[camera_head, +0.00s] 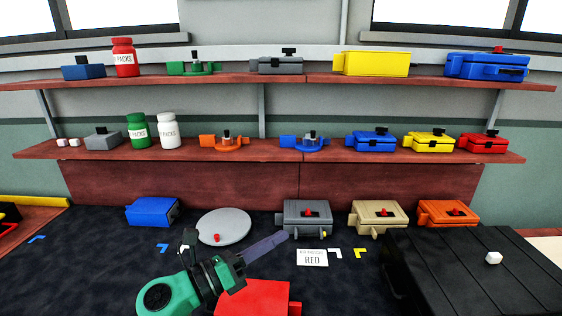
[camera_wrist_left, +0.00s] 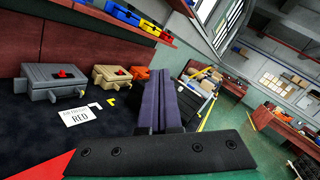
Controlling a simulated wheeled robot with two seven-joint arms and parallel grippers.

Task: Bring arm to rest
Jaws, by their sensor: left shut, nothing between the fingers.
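My left gripper (camera_head: 280,237) reaches in from the bottom of the head view on a green and black wrist, its purple fingers shut and empty. In the left wrist view the fingers (camera_wrist_left: 160,85) lie flat together with nothing between them. The fingers are above the dark table, between a red box (camera_head: 255,298) and a grey box (camera_head: 307,217) with a red knob. Whether they touch anything is hard to tell, but they look clear. My right gripper is not in view.
A round grey plate (camera_head: 224,226) with a small red piece and a blue box (camera_head: 152,211) stand left. A "RED" card (camera_head: 312,257) lies on the table. Loaded shelves (camera_head: 350,155) run behind.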

